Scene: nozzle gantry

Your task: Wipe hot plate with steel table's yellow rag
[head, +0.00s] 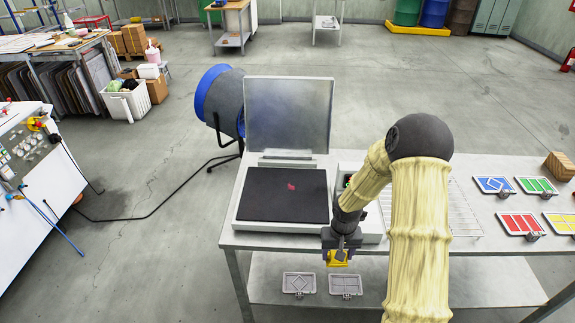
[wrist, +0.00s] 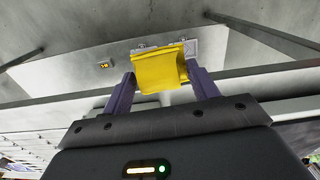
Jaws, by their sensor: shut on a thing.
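The hot plate (head: 270,208) is a black square surface in a pale housing, on the steel table (head: 265,243) in the head view. Its lid stands open at the back. A small red mark (head: 291,187) shows near the middle of the black surface. My gripper (head: 338,253) is in front of the hot plate's right front corner, by the table's front edge. It is shut on the yellow rag (head: 336,262). In the wrist view the yellow rag (wrist: 158,70) sits between both fingers. The rag looks clear of the black surface.
A wire rack (head: 463,215) is right of the hot plate, partly hidden by my arm. Framed coloured panels (head: 494,185) lie at the table's right. Two grey panels (head: 299,284) lie on the lower shelf. A blue drum fan (head: 220,95) stands behind the table's left side.

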